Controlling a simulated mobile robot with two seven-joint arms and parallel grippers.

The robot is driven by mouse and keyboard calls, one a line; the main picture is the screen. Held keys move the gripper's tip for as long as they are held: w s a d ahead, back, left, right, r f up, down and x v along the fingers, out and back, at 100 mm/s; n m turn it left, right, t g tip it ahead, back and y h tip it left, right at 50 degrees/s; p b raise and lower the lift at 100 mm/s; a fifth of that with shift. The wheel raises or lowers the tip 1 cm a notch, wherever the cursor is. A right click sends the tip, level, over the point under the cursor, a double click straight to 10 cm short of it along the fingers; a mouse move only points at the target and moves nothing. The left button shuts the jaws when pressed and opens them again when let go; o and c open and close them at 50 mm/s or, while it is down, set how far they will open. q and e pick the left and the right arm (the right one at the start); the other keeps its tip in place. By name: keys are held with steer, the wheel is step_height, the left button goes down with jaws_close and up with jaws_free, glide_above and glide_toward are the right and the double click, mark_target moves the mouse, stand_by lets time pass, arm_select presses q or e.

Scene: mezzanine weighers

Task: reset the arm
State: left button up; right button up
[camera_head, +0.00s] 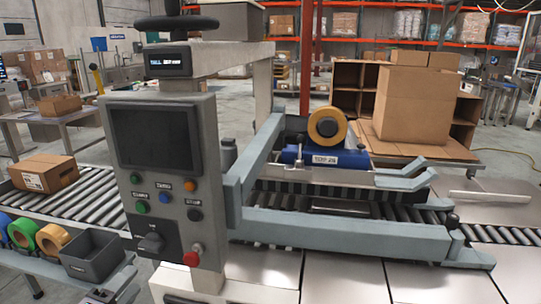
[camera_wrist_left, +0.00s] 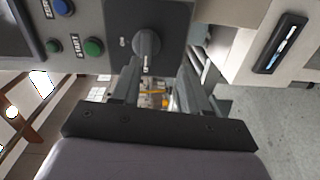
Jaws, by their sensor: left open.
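My left gripper (camera_wrist_left: 160,78) is open and empty in the left wrist view, its two fingers pointing toward a control panel (camera_wrist_left: 95,20). A dark rotary knob (camera_wrist_left: 147,42) on the panel lies beyond the fingertips; I cannot tell how far. In the head view, only a small dark part of the left gripper (camera_head: 100,296) seems to show at the bottom left edge, below the grey panel (camera_head: 155,135). The knob (camera_head: 151,243) sits low on that panel, with a red button (camera_head: 191,258) beside it. My right gripper is in neither view.
A taping machine with a tape roll (camera_head: 327,127) stands over the roller conveyor (camera_head: 95,196). A small carton (camera_head: 45,173) lies on the rollers at left. A grey bin (camera_head: 92,256) and several tape rolls (camera_head: 52,238) sit at the lower left. Cartons (camera_head: 412,105) stand at right.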

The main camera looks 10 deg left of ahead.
arm_select(q)
steer(key=s+d+f+m+g+p, duration=0.1)
steer(key=s+d+f+m+g, duration=0.6)
steer(key=s+d+f+m, duration=0.7)
steer(key=s+f+m, duration=0.3)
steer(key=s+m, duration=0.1)
steer(key=shift+d+h+p, duration=0.15)
steer(key=shift+h+p, duration=0.15)
